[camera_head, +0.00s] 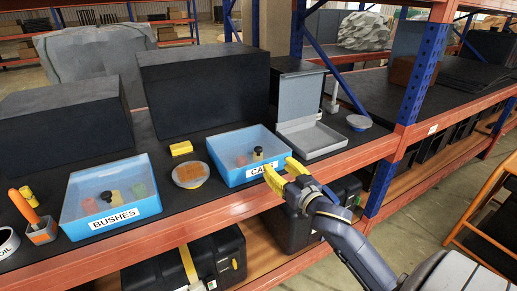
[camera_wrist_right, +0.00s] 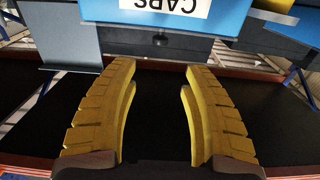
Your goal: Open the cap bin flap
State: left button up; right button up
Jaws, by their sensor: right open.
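The cap bin (camera_head: 232,175) is a blue box with a white "CAPS" label, on the black shelf top. A pale see-through flap with a black knob (camera_head: 258,153) lies over its top and looks closed. My right gripper (camera_head: 280,167) has yellow fingers and is open at the bin's front right corner, partly covering the label. In the right wrist view the open fingers (camera_wrist_right: 160,68) have nothing between them. The blue bin front (camera_wrist_right: 110,12) with its upside-down label is at the top there, and a small dark knob (camera_wrist_right: 160,40) shows below it. My left gripper is not in view.
A similar blue bin (camera_head: 150,207) labelled "BUSHES" stands to the left. A round dish (camera_head: 190,184) and a yellow block (camera_head: 181,148) lie between the bins. A grey tray (camera_head: 312,140) is close on the right. Large black boxes stand behind; a blue rack post (camera_head: 418,75) rises at right.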

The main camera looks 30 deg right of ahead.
aim_at(258, 148)
jog(key=w, duration=1.3)
jog(key=shift+d, duration=0.4)
jog(key=shift+o, duration=0.2)
grip_shut()
